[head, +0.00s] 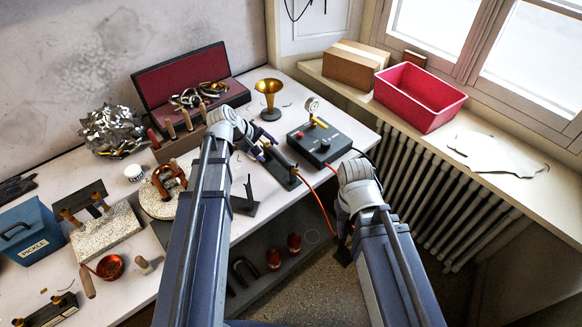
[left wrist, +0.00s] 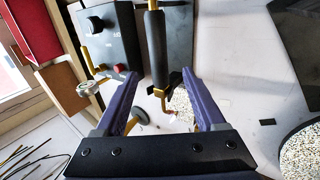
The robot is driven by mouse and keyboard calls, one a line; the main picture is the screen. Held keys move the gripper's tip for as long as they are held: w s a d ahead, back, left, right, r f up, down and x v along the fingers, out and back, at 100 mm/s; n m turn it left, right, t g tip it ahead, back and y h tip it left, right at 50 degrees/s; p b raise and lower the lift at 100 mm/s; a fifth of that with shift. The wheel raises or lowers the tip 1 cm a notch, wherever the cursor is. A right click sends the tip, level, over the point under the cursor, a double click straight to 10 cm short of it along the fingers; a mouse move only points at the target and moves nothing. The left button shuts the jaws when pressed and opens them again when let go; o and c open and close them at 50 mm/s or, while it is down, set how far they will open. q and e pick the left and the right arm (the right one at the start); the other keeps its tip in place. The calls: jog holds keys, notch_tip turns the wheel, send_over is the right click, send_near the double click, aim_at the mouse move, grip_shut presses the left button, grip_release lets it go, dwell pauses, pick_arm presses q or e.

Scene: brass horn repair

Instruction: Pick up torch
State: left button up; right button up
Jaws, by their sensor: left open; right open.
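The torch (left wrist: 158,48) has a dark cylindrical handle and a bent brass tip in the left wrist view. In the head view the torch (head: 283,165) lies near the front edge of the workbench, with an orange hose (head: 319,200) running off it. My left gripper (head: 262,150) is open beside the torch; its wrist and arm partly hide the area. In the left wrist view the open fingers (left wrist: 155,74) stand on either side of the handle's lower end, with gaps showing. My right gripper (head: 343,248) hangs open and empty off the bench's front edge, partly hidden by its wrist.
A dark control box (head: 320,143) with a gauge stands right behind the torch. A brass bell (head: 269,92) and an open red-lined case (head: 190,92) are farther back. A small black stand (head: 245,200) is close by. A pink bin (head: 419,97) sits on the sill above the radiator.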

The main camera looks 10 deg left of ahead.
aim_at(276, 155)
pick_arm(q)
jog(key=shift+b+x, duration=3.05)
jog(key=shift+x, duration=0.65)
jog(key=shift+d+f, duration=0.2)
jog(key=shift+r, duration=0.1)
grip_shut()
